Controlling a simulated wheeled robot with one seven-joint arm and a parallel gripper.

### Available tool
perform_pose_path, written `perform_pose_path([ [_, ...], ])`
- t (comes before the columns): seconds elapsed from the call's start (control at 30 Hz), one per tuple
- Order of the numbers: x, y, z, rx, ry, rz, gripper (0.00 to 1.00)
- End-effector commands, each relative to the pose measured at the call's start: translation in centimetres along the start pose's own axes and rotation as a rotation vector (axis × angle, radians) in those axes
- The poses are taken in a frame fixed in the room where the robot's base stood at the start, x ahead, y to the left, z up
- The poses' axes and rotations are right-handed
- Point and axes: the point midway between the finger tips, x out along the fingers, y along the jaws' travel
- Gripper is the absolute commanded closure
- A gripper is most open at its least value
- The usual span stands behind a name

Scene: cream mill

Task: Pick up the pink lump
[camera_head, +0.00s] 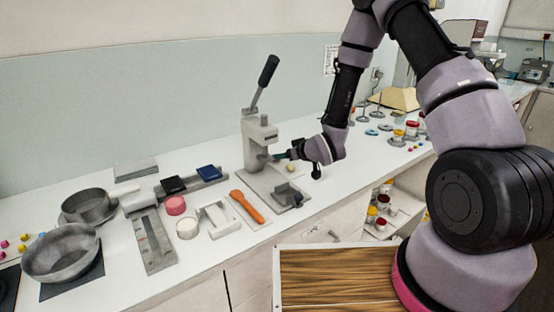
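The pink lump (175,205) is a small rounded piece on the white counter, left of centre. It lies just in front of a black block and behind a small white round pot (187,229). My gripper (281,156) is well to the right of the lump, above the counter and beside the grey lever press (258,142). It points left toward the press. Its fingers are small and dark here, and I cannot tell if they are open or shut. Nothing touches the lump from my arm.
A black block (173,185) and blue block (208,173) sit behind the lump. A grey ruled plate (153,240) lies left, a pale frame (217,219) and an orange spatula (246,206) right. Grey pans (62,255) stand far left. A wooden-topped surface (335,275) is in front.

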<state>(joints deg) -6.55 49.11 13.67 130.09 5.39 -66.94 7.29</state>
Motion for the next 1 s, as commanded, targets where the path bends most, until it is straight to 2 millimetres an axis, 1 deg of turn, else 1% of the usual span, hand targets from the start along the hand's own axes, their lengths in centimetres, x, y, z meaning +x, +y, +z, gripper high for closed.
perform_pose_path([
  [0.17,1.4,0.1,0.1,0.000,-0.001,0.001,0.32],
  [0.3,3.6,0.3,0.2,0.000,-0.001,0.000,0.32],
  [0.43,5.2,0.3,0.2,0.000,0.000,0.000,0.32],
  [0.53,5.7,0.3,0.2,0.000,-0.001,0.001,0.32],
  [0.73,5.7,0.4,0.2,0.000,-0.001,0.001,0.32],
  [0.77,5.7,0.4,0.2,0.000,-0.001,0.001,0.40],
  [0.8,5.7,0.4,0.2,0.000,-0.001,0.001,0.55],
  [0.87,5.7,0.4,0.2,0.000,-0.001,0.001,0.78],
  [0.9,5.7,0.4,0.2,0.000,-0.001,0.001,0.94],
  [0.93,5.7,0.4,0.2,0.000,-0.001,0.001,1.00],
  [1.0,5.7,0.4,0.2,0.000,-0.001,0.001,1.00],
])
